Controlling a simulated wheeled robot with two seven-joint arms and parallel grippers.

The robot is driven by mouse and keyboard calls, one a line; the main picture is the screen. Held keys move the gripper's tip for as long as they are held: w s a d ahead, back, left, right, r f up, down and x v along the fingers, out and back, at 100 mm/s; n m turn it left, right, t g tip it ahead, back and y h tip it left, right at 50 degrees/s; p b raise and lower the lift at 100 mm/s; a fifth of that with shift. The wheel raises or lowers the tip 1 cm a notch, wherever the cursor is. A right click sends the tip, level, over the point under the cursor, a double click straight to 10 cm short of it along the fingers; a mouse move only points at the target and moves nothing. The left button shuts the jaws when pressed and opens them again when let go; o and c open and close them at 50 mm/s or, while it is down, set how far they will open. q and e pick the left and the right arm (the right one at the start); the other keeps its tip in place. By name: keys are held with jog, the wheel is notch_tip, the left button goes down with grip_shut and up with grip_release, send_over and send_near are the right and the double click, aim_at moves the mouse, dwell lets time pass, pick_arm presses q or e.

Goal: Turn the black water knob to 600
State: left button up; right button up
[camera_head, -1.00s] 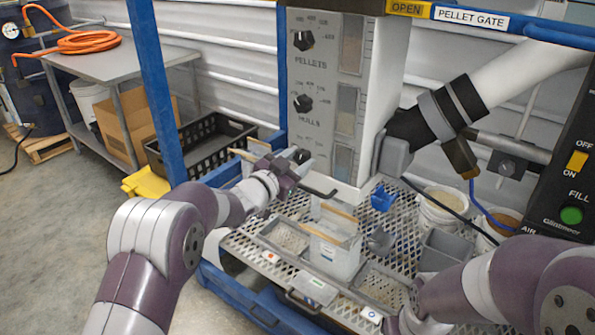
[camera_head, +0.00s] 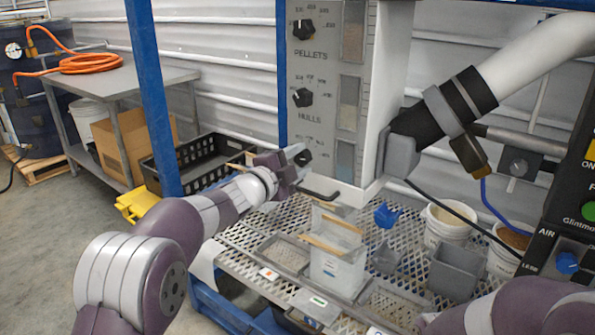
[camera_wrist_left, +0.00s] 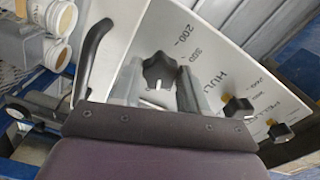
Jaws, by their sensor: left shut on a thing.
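The black water knob (camera_wrist_left: 160,72) is on the grey control panel (camera_wrist_left: 222,52), with the numbers 200 and 300 printed beside it. In the head view it is mostly hidden at the panel's lower left, behind my left gripper (camera_head: 300,158). In the left wrist view my left gripper (camera_wrist_left: 160,90) has one finger on each side of the knob and is shut on it. The knob's exact setting cannot be read, and 600 is not legible. My right arm shows at the lower right of the head view, its gripper out of frame.
The HULLS knob (camera_head: 302,97) and PELLETS knob (camera_head: 302,30) are above on the panel. A black handle (camera_head: 320,194) juts out below it. The mesh shelf (camera_head: 240,235) holds clear containers (camera_head: 336,268), a grey bin (camera_head: 455,272) and white buckets (camera_head: 447,224). A blue post (camera_head: 152,90) stands left.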

pick_arm(q)
jog(key=shift+f+m+b, duration=0.1)
jog(key=shift+m+b, duration=0.6)
jog(key=shift+m, duration=0.4)
jog(key=o, duration=1.1)
jog(key=shift+c, duration=0.2)
jog(key=v, duration=1.2)
jog(key=shift+s+a, duration=0.2)
jog(key=shift+s, duration=0.1)
